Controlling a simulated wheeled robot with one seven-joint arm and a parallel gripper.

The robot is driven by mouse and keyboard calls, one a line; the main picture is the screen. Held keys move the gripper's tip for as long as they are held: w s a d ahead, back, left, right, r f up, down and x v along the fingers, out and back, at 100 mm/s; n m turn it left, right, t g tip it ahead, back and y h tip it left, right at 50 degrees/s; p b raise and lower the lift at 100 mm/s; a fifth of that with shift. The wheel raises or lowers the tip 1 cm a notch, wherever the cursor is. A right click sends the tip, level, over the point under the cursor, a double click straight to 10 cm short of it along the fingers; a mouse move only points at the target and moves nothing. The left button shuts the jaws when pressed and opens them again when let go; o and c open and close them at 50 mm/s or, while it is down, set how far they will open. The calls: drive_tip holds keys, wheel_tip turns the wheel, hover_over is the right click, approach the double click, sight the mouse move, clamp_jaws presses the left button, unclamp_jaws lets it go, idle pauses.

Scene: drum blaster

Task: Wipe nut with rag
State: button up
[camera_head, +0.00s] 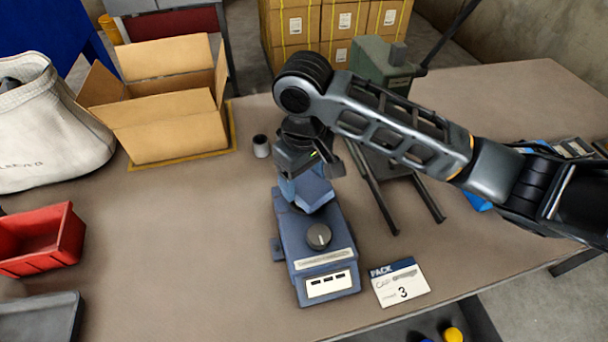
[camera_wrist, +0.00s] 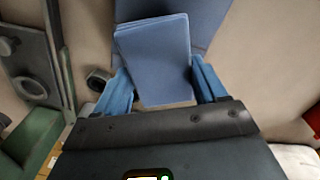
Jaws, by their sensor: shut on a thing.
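My gripper (camera_head: 305,170) is above the back part of a blue bench device (camera_head: 325,262) with a black dial. It is shut on a folded blue rag (camera_wrist: 155,50), which shows between the two blue fingers in the wrist view. In the head view the rag (camera_head: 312,194) hangs low over the device; I cannot tell whether it touches it. A small grey ring-like piece with a dark opening (camera_head: 261,146) stands on the table just left of my gripper. It also shows in the wrist view (camera_wrist: 97,79) and may be the nut. What lies under the rag is hidden.
An open cardboard box (camera_head: 165,125), a white sack (camera_head: 45,125) and a red bin (camera_head: 40,240) stand at left. A green machine (camera_head: 385,65) stands behind my arm. A card marked 3 (camera_head: 401,284) lies right of the device. The table's left-middle is clear.

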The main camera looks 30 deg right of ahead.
drive_tip(key=shift+f, duration=0.4)
drive_tip(key=shift+s, duration=0.1)
idle(0.3)
drive_tip(key=shift+s+d, duration=0.15)
drive_tip(key=shift+s, duration=0.85)
drive_tip(key=shift+w, duration=0.1)
drive_tip(key=shift+w+a+p, duration=0.15)
drive_tip(key=shift+w+p, duration=0.2)
drive_tip(key=shift+w, duration=0.7)
drive_tip(key=shift+w+a+p, duration=0.15)
drive_tip(key=shift+w+p, duration=0.15)
drive_tip(key=shift+w, duration=0.75)
